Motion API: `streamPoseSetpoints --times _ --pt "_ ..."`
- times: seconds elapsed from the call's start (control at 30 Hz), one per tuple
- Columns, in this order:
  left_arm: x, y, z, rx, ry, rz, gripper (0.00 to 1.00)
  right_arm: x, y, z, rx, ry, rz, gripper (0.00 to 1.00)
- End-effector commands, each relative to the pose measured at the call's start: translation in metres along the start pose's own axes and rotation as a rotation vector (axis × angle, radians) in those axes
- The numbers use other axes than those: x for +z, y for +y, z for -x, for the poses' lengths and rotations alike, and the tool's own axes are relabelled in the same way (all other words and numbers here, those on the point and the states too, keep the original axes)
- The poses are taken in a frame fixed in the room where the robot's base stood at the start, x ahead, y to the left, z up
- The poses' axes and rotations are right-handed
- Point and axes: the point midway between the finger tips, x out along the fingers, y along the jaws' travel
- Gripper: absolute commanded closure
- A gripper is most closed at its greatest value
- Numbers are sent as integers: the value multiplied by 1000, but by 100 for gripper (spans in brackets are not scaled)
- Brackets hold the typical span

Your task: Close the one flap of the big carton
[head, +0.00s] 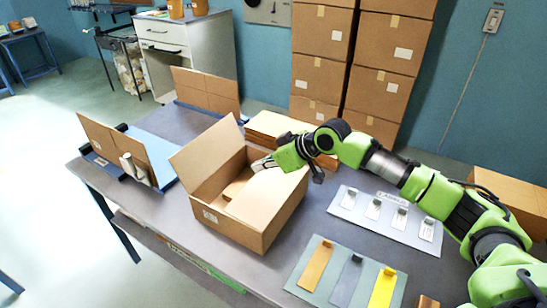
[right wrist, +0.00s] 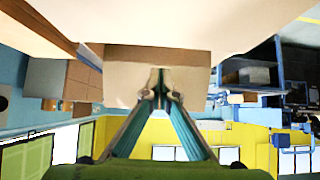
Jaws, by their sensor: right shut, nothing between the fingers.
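The big carton (head: 238,232) stands on the grey table, open at the top. Its one raised flap (head: 207,158) stands up along the back-left edge and leans outward. Something lighter brown shows inside, too small to tell. My right gripper (head: 258,164) is over the carton's back corner, near the opening and to the right of the flap. Its fingers are shut and empty. In the right wrist view the fingertips (right wrist: 160,88) meet in front of a brown cardboard panel (right wrist: 150,58); I cannot tell whether they touch it. My left gripper is not in view.
A label board (head: 345,212) and a board with coloured strips (head: 318,287) lie right of the carton. A stack of flat cardboard (head: 262,124) lies behind it. An upright cardboard sheet (head: 100,135) stands at the left. Tall stacked cartons (head: 320,75) stand behind the table.

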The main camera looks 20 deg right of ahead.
Motion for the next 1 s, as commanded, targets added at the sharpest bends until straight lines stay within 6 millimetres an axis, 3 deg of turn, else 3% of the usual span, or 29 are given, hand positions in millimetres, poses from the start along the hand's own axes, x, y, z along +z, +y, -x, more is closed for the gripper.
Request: streamPoseSetpoints --times 0.3,0.7,1.0 --pt "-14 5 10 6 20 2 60 25 0 -28 1 0 0 100" --pt "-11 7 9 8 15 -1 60 29 0 -31 1 1 0 100" --pt "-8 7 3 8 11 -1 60 41 0 -45 0 -3 0 100"
